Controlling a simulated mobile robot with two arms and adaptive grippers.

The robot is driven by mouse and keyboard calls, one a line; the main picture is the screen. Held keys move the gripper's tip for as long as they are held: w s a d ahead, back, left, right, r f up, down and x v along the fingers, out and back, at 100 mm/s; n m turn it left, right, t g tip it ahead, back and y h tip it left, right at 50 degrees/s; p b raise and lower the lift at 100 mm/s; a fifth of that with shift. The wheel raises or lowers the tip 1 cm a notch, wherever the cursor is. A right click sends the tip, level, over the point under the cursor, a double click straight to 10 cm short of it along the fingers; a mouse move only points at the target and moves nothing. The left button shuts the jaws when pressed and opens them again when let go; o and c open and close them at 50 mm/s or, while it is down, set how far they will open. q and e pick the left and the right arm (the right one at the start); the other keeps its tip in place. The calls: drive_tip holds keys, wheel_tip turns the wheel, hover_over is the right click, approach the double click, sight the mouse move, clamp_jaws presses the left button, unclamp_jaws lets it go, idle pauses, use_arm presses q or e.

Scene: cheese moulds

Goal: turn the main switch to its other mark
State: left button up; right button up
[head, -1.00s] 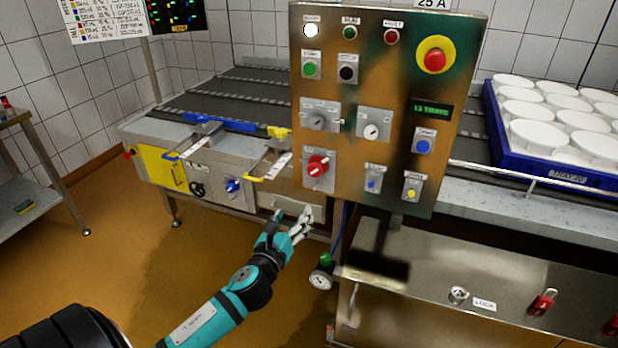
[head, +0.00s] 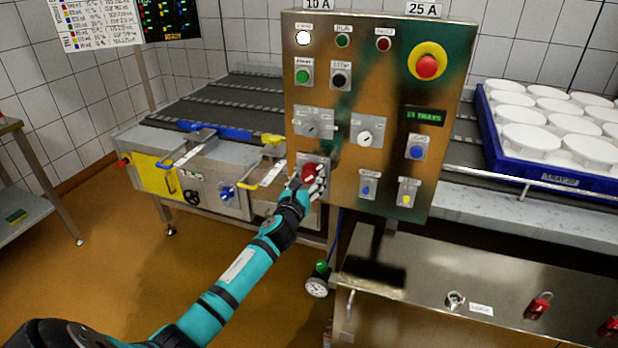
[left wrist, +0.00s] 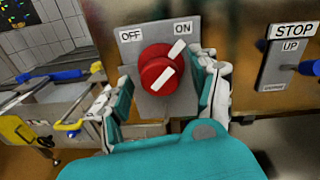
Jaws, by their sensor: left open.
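The main switch is a red knob with a white bar; it shows in the left wrist view (left wrist: 158,74) on a grey plate (left wrist: 183,103) marked OFF at upper left and ON at upper right. Its white bar slants up to the right, toward ON. In the head view the red knob (head: 309,172) is low on the left of the panel, partly hidden by my left gripper (head: 308,187). My left gripper is open, with one finger on each side of the knob in the left wrist view (left wrist: 162,92). I cannot tell whether the fingers touch it. My right gripper is not in view.
The metal control panel (head: 349,90) carries other buttons and dials, with a red emergency button (head: 428,67) at upper right. A STOP UP plate (left wrist: 285,63) is right of the switch. A blue tray (head: 540,176) of white moulds stands on the conveyor at right.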

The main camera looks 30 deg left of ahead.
use_arm(q)
drive_tip(key=shift+x, duration=0.85)
drive_tip(key=shift+c, duration=0.4)
drive_tip(key=shift+r, duration=0.1)
drive_tip(key=c, duration=1.1)
